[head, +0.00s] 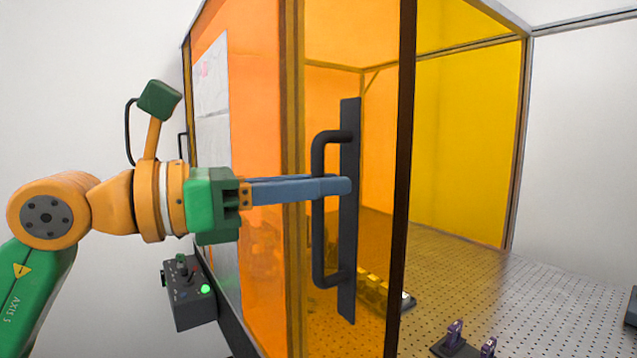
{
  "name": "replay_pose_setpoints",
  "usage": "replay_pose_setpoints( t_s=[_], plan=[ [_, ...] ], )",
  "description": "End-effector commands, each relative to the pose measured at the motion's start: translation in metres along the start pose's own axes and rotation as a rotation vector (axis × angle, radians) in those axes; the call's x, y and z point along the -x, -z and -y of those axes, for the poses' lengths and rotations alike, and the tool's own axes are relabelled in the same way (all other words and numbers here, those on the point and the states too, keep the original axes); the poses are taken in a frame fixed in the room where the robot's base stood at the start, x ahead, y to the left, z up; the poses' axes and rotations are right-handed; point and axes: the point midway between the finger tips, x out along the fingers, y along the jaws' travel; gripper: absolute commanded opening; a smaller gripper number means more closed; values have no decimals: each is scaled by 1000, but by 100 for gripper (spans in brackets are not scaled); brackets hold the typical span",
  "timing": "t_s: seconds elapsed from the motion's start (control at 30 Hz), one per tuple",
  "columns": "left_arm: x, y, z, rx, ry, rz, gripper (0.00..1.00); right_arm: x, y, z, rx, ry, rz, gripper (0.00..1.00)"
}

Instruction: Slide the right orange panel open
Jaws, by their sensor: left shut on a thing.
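The right orange panel (378,120) is a see-through orange sheet with a dark upright edge (404,180) on its right. A black D-shaped handle (317,235) on a long dark backing plate (349,270) is fixed to it. My left gripper (336,186) reaches in from the left and is shut on the upright bar of the handle, at about mid-height. Its grey-blue fingers cover part of the bar. My right gripper is not in view.
Another orange panel (255,90) with pale sheets (212,140) on it stands to the left. A control box (188,298) with a green light sits below my left arm. Inside is a perforated metal table (460,280) with small purple mounts (454,333) near the front.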

Motion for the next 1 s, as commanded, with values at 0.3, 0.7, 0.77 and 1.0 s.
replay_pose_setpoints(
  t_s=[0.3,0.7,0.77,1.0],
  plan=[
    [-1,3,0,2,1,-9,47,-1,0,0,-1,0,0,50],
    [51,7,-3,2,-3,-7,47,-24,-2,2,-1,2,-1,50],
    [61,6,-4,4,-4,-7,47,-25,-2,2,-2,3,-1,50],
    [71,4,-3,4,0,-10,47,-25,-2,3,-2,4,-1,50]
  ],
)
